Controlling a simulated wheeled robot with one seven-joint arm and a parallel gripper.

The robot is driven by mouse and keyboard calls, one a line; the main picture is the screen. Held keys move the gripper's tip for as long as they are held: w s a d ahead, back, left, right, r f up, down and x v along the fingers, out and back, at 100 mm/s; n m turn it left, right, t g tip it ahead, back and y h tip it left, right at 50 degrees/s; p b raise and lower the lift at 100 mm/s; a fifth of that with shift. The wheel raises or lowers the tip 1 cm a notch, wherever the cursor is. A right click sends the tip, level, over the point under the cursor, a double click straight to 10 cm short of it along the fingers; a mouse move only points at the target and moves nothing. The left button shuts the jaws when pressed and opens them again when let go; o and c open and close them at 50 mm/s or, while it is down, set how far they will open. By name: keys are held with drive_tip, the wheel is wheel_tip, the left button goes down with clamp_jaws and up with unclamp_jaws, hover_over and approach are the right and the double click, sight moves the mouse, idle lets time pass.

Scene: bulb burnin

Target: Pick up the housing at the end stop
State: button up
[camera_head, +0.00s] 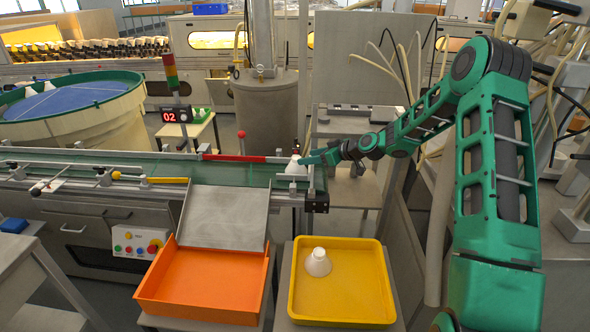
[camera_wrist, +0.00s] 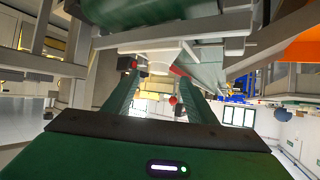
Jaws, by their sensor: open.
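The white, cone-shaped housing (camera_head: 294,168) stands upright at the right end of the green conveyor belt (camera_head: 160,168), by the end stop. My gripper (camera_head: 303,160) is at its upper right side, close to its narrow top. In the wrist view my two green fingers (camera_wrist: 158,72) are spread apart. A pale shape that appears to be the housing (camera_wrist: 158,53) lies just beyond and between the fingertips. I cannot tell whether either finger touches it.
A second white housing (camera_head: 318,263) stands in the yellow tray (camera_head: 371,314). The orange tray (camera_head: 200,312) is empty, below a grey chute (camera_head: 224,215). A red bar (camera_head: 235,158) runs along the belt's far side. A display (camera_head: 176,115) reads 02.

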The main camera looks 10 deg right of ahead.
sight(297, 157)
drive_tip(key=x, duration=0.3)
drive_tip(key=shift+d, duration=0.15)
drive_tip(key=shift+r+x, duration=0.15)
drive_tip(key=shift+x, duration=1.1)
drive_tip(key=shift+r+x, duration=0.15)
drive_tip(key=shift+x, duration=1.1)
drive_tip(key=shift+w+f, duration=0.1)
drive_tip(key=c, duration=1.1)
